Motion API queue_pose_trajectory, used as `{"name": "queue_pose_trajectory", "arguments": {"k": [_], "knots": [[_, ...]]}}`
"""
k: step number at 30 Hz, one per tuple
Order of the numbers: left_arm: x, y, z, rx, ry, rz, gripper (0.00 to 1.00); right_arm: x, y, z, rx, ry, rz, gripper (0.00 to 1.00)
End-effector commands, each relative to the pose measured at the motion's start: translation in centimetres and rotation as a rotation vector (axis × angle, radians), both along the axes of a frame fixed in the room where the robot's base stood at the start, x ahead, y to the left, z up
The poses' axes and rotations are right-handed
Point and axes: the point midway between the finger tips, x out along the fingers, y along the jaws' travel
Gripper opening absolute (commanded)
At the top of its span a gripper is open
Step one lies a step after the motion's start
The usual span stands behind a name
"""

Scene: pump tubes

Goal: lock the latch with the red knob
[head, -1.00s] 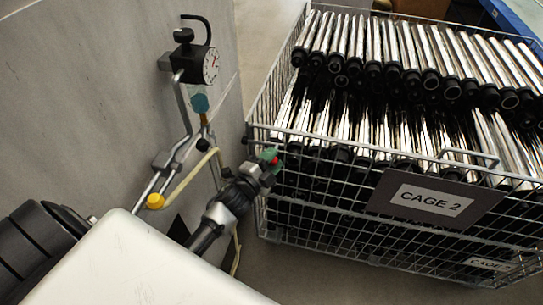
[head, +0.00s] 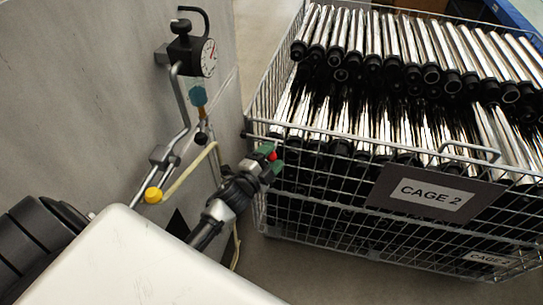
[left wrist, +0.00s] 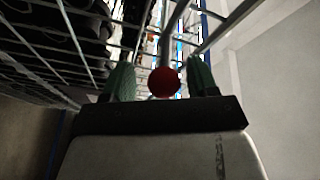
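The red knob (head: 273,156) shows at the near left corner of the wire cage marked CAGE 2. My left gripper (head: 270,159), with green fingertips, is at the knob. In the left wrist view the red knob (left wrist: 164,82) sits between the two green fingers (left wrist: 163,78), with a gap on each side. The left gripper is open around the knob and not shut on it. The latch itself is mostly hidden behind my gripper and the knob. My right gripper is not in view.
The wire cage (head: 372,250) is full of shiny tubes with black ends. A grey wall panel (head: 80,90) stands at the left with a gauge (head: 208,58), pipes and a yellow cap (head: 153,195) close to my left arm. Bare floor shows between panel and cage.

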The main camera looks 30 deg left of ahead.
Motion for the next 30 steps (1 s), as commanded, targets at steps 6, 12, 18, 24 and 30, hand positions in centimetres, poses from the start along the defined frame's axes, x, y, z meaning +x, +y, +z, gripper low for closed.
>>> {"name": "queue_pose_trajectory", "arguments": {"k": [6,12,18,24,30], "knots": [[0.0,0.0,0.1,0.001,-0.002,0.0,0.58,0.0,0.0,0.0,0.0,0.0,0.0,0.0],[-2.0,0.3,-0.1,0.001,-0.001,0.0,0.58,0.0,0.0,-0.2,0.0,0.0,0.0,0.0],[-6.0,0.9,-0.4,0.0,0.001,0.0,0.58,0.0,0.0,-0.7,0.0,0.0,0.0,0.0],[-9.3,1.4,-0.6,0.0,0.001,0.001,0.58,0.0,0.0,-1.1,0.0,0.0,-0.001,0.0],[-10.6,1.7,-0.5,0.001,-0.002,0.0,0.58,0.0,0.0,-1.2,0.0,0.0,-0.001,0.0]]}}
